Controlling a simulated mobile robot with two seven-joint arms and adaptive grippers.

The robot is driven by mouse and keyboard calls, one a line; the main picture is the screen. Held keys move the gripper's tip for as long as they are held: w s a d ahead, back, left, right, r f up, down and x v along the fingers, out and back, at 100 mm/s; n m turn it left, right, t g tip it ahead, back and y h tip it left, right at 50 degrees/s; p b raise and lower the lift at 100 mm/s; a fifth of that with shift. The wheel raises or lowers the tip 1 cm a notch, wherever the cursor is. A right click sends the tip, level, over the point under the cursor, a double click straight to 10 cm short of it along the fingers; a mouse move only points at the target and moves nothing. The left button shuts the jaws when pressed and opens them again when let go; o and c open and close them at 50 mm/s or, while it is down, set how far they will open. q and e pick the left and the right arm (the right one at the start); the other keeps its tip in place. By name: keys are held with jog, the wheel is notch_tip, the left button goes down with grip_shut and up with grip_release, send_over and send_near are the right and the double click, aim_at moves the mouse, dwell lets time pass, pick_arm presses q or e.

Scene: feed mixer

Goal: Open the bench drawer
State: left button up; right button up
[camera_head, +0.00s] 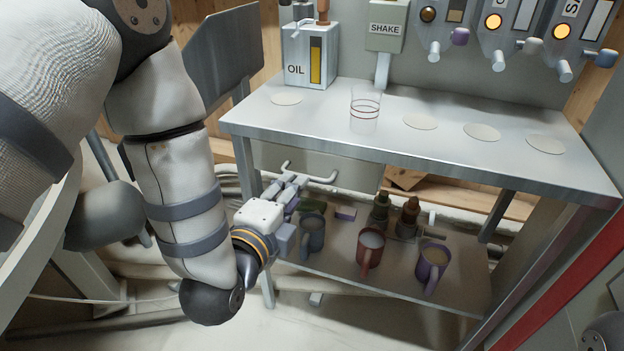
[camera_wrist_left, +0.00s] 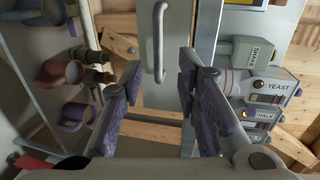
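The bench drawer (camera_head: 350,166) is a pale grey front under the left part of the metal bench (camera_head: 390,145); it looks closed. Its bar handle (camera_head: 322,180) is partly hidden by my left gripper (camera_head: 293,184) in the head view. In the left wrist view, the handle (camera_wrist_left: 160,42) stands upright on the drawer front (camera_wrist_left: 178,75). My left gripper (camera_wrist_left: 158,78) is open there, with its two purple-padded fingers spread and the handle beyond the gap between them. The fingers do not visibly touch the handle. My right gripper is not in view.
A lower shelf (camera_head: 340,262) holds mugs, including a red one (camera_head: 370,246) and a purple one (camera_head: 432,262), and small bottles (camera_head: 408,215). The benchtop carries an oil can (camera_head: 308,55) and a clear beaker (camera_head: 364,112). Dispensers (camera_head: 505,32) hang behind.

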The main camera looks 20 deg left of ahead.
pick_arm(q)
jog(key=x, duration=0.8)
jog(key=shift+b, duration=0.4)
grip_shut()
